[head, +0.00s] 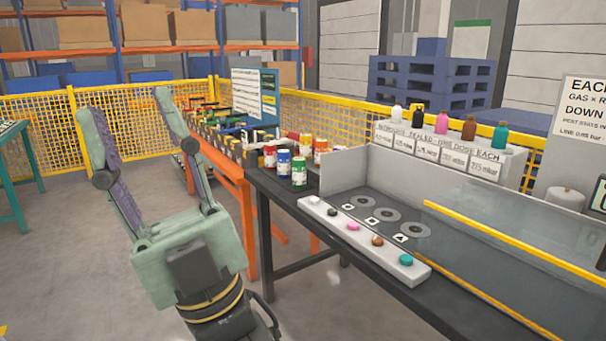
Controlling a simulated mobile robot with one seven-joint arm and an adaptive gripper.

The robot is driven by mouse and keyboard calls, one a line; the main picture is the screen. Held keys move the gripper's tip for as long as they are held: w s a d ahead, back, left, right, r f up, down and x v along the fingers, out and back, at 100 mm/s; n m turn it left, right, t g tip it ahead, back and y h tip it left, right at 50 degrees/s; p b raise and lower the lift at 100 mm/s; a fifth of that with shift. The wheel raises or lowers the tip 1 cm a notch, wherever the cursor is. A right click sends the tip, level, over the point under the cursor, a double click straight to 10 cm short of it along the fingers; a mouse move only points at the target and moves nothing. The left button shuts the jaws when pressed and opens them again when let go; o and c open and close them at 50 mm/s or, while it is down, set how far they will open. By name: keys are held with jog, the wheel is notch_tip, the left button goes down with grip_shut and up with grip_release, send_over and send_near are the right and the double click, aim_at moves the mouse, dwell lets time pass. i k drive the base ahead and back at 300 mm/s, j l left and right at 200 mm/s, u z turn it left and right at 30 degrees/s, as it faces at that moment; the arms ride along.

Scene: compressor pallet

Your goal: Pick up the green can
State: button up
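The green can (299,175), with a white label and white lid, stands upright on the dark table near its left end. It is at the front right of a small group of similar cans. My gripper (125,105) is in the left foreground, pointing up, with its two purple-padded fingers spread wide and nothing between them. It is apart from the can, to its left in the picture. The can's front is not covered by anything.
A blue can (284,163) stands close behind the green can, with a red can (270,157) and orange cans (320,151) nearby. A grey panel (342,173) and a white button strip (362,240) lie to the right. An orange-framed bench (222,168) adjoins at left.

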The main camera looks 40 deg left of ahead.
aim_at(298, 164)
jog(key=i+j+z, duration=0.25)
jog(key=j, duration=0.75)
jog(key=j+z, duration=0.3)
jog(key=j, duration=0.7)
jog(key=j+z, duration=0.25)
jog(key=j, duration=0.75)
jog(key=k+j+z, duration=0.25)
jog(key=j, duration=0.8)
jog(key=i, duration=0.05)
